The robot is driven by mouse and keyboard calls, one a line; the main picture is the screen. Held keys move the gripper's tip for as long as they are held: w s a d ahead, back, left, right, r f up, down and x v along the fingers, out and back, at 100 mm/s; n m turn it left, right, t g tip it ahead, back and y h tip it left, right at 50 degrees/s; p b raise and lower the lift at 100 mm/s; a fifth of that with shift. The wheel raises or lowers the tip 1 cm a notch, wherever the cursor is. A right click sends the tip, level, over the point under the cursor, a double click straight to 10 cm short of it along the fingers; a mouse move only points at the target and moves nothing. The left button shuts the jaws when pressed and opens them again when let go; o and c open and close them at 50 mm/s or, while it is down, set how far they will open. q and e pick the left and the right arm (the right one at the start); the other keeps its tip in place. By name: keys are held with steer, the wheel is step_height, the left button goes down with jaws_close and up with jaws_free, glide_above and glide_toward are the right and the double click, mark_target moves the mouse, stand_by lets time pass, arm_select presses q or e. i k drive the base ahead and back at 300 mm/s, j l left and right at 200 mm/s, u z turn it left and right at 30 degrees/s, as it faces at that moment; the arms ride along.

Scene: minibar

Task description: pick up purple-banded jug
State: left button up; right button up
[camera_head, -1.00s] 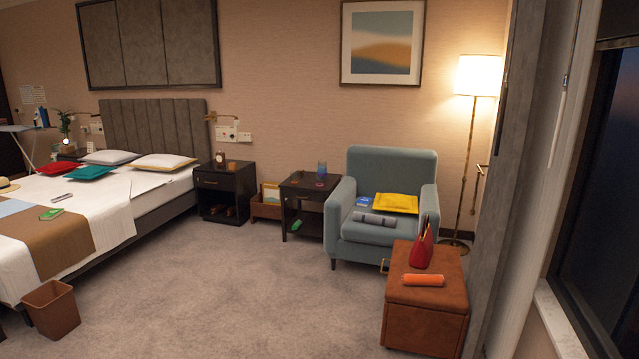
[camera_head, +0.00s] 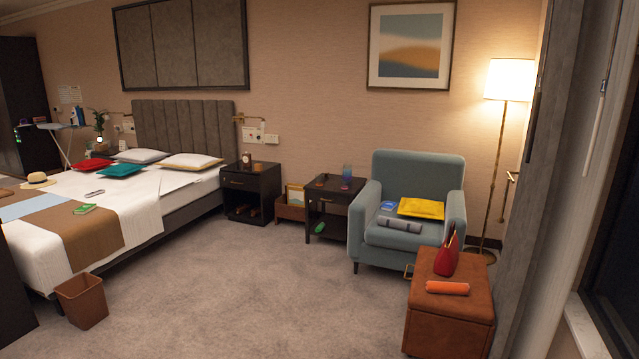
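No jug with a clear purple band can be made out in the head view. A small bluish-purple vessel (camera_head: 347,172) stands upright on the dark side table (camera_head: 333,190) left of the armchair. It is too small to tell whether it is a jug or has a band. Neither of my grippers shows in the view.
A teal armchair (camera_head: 407,236) stands right of the side table. A brown leather ottoman (camera_head: 449,311) with a red bag (camera_head: 446,257) and an orange roll (camera_head: 447,287) is in front. The bed (camera_head: 140,195) and a bin (camera_head: 82,300) are at left. Carpet (camera_head: 255,290) between is clear.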

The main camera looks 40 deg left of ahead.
mark_target(346, 170)
steer(key=i+j+u, duration=0.8)
steer(key=u, duration=0.15)
steer(key=i+j+u, duration=0.25)
steer(key=i+u, duration=0.45)
steer(key=i, duration=1.85)
steer(key=i+z, duration=0.1)
steer(key=i, duration=0.6)
steer(key=i+j, duration=0.1)
steer(key=i, duration=0.6)
steer(key=i+j+z, duration=0.15)
steer(key=i, duration=0.55)
steer(key=i+j+z, duration=0.1)
steer(key=i+z, duration=0.35)
steer(key=i+j+z, duration=0.25)
steer(key=z, duration=0.25)
steer(key=i+j+z, duration=0.55)
steer(key=j+z, duration=0.25)
steer(key=z, duration=0.15)
